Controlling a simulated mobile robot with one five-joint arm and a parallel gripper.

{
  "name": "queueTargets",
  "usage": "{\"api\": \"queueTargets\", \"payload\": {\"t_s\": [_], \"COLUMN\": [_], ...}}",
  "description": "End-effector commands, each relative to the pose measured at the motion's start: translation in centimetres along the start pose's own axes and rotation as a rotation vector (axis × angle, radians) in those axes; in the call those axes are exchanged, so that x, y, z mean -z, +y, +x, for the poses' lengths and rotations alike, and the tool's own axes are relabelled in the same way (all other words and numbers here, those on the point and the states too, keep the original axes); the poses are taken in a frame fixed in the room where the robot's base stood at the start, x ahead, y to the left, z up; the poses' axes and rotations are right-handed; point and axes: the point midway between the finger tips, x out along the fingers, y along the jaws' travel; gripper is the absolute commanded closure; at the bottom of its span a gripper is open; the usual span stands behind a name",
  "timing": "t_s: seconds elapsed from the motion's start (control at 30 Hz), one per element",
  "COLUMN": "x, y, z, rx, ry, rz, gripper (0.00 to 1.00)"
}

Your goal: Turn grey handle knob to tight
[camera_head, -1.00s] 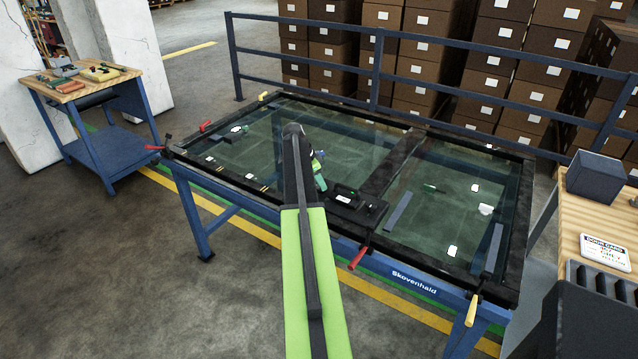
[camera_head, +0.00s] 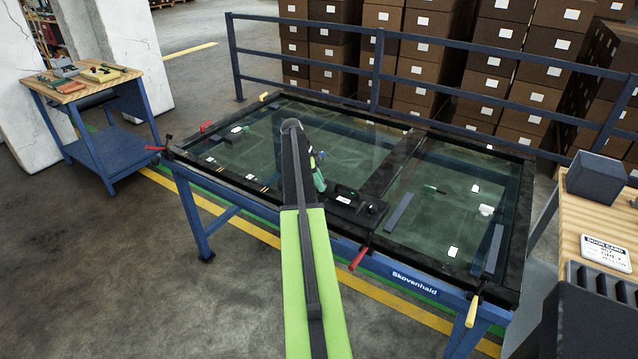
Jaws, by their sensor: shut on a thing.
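The glazed door (camera_head: 262,109) lies flat on a blue trolley (camera_head: 405,276). A black lock and handle block (camera_head: 357,208) sits at its near edge, right of my arm. My gripper (camera_head: 322,187) is small and partly covered by my own green and black arm. It is at the left end of this block, low over the door. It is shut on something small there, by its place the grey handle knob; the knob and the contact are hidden. I cannot read the knob's setting.
Red-handled clamps (camera_head: 358,258) and a yellow-handled one (camera_head: 473,311) stick out at the door's edges. A tool bench (camera_head: 82,90) stands left. A wooden table (camera_head: 576,212) with a door card (camera_head: 606,251) stands right. A blue railing (camera_head: 375,70) runs behind. The floor at left is clear.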

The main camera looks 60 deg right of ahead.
Motion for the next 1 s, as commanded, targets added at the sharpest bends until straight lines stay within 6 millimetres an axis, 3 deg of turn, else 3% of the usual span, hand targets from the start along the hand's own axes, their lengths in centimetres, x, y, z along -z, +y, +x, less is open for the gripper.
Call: {"api": "queueTargets", "payload": {"t_s": [0.17,0.2,0.37,0.77,1.0], "x": [-0.1,-0.1,0.0,0.1,0.3], "y": [0.0,0.0,0.0,0.0,0.0], "z": [0.0,0.0,0.0,-0.6,-4.6], "rx": [0.0,0.0,0.0,0.001,0.001], "ry": [-0.001,-0.001,-0.001,0.0,0.0], "rz": [0.001,0.0,0.0,-0.001,-0.003], "gripper": [1.0,0.65,0.44,0.44,0.44]}}
